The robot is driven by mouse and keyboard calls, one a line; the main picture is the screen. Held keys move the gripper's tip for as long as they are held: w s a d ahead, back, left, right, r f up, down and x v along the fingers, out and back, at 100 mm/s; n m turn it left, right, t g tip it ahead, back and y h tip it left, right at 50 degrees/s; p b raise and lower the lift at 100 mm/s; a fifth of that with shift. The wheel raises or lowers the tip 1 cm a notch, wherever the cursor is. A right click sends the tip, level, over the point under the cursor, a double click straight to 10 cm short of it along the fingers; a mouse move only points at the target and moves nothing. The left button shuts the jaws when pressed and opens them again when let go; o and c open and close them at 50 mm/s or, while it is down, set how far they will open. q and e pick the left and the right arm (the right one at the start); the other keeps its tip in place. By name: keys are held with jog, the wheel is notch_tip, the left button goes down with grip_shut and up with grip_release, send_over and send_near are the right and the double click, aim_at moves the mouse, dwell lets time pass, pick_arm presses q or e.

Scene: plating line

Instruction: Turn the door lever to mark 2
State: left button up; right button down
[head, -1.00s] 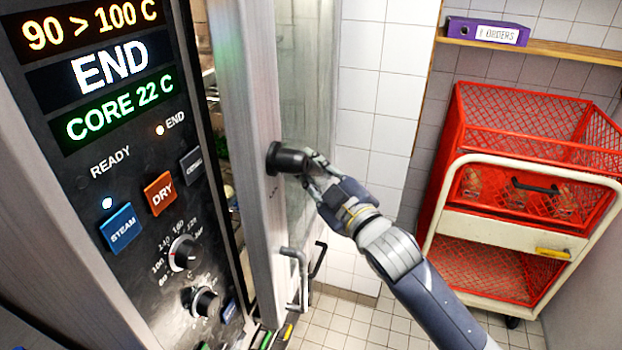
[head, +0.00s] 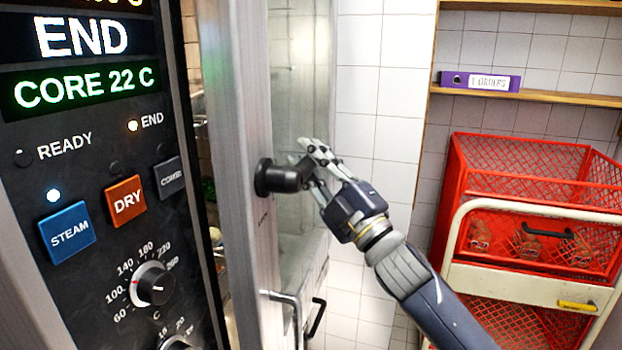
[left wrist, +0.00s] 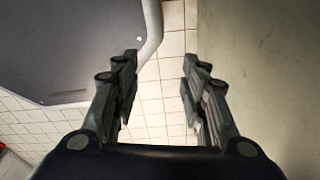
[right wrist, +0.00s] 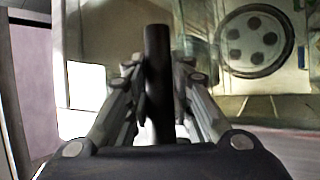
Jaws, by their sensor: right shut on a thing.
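The black door lever (head: 283,179) sits on the grey metal edge of the oven door (head: 236,120), pointing right and slightly upward in the head view. My right gripper (head: 314,163) is at the lever's outer end. In the right wrist view the dark bar of the lever (right wrist: 157,75) stands between the fingers of my right gripper (right wrist: 158,90), which are closed on it. Small dark marking on the door below the lever is too small to read. My left gripper (left wrist: 158,75) is open and empty in the left wrist view, over a tiled floor.
The control panel (head: 90,150) stands left of the door, with a gap between them showing the interior. A bent metal handle (head: 287,300) is below the lever. A cart with red mesh baskets (head: 530,220) stands at right. A shelf holds a purple binder (head: 480,81).

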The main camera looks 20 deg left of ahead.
jog(key=shift+r+n, duration=0.2)
jog(key=shift+n, duration=0.1)
jog(key=c, duration=1.7)
grip_release()
jog(key=shift+o, duration=0.2)
jog(key=shift+s+d+f, duration=0.2)
jog(key=shift+d+f, duration=0.2)
jog(key=shift+d, duration=0.05)
jog(key=v, duration=1.1)
jog(key=shift+w, duration=0.1)
